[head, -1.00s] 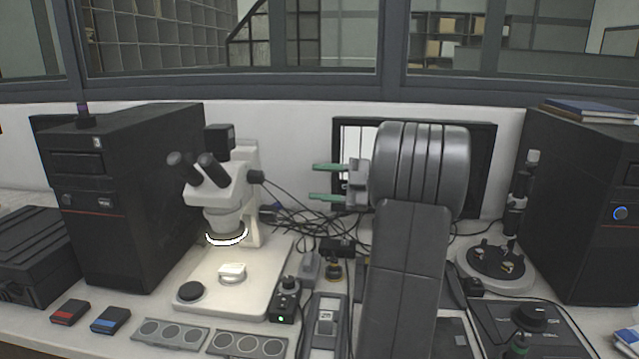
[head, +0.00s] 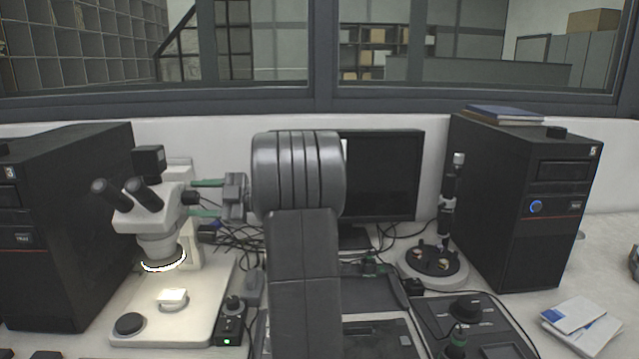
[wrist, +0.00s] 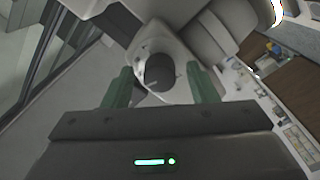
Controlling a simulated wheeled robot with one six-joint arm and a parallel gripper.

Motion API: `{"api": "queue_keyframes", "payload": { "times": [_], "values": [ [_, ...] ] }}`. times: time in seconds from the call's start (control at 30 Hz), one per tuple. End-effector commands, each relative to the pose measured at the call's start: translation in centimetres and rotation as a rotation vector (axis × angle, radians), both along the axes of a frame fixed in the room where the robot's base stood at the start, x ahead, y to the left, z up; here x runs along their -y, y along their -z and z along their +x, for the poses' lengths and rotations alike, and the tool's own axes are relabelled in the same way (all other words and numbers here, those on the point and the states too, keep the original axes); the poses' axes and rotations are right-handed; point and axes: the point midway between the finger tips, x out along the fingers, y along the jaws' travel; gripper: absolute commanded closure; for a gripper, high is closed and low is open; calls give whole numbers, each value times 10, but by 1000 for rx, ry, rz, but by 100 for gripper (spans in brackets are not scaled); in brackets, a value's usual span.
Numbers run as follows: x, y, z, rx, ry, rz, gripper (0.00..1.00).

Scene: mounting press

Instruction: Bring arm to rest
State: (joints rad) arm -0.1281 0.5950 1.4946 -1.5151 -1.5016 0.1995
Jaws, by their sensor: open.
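My gripper (head: 206,198) reaches out to the left from the rounded grey end of my arm in the head view. In the wrist view, my gripper (wrist: 160,82) shows both green fingers spread. Beyond them are a dark round shape and pale surfaces that I cannot name. My arm stands raised over the bench and hides part of the monitor (head: 385,178) and the bench middle.
A black computer tower (head: 65,215) stands at left and another (head: 530,220) at right. A stand with a round base (head: 432,266) and a control box with a knob (head: 470,320) are right of my arm. Cables run behind. White booklets (head: 578,322) lie at front right.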

Motion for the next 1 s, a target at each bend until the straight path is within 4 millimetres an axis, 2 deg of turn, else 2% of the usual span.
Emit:
{"api": "queue_keyframes", "payload": {
  "times": [0.1,0.57,0.77,1.0],
  "values": [
    [-6,-1,0,-2,-1,-1,47],
    [-1,1,0,-4,1,0,47],
    [26,1,2,1,4,0,47],
    [73,2,4,2,6,0,47]
  ]
}}
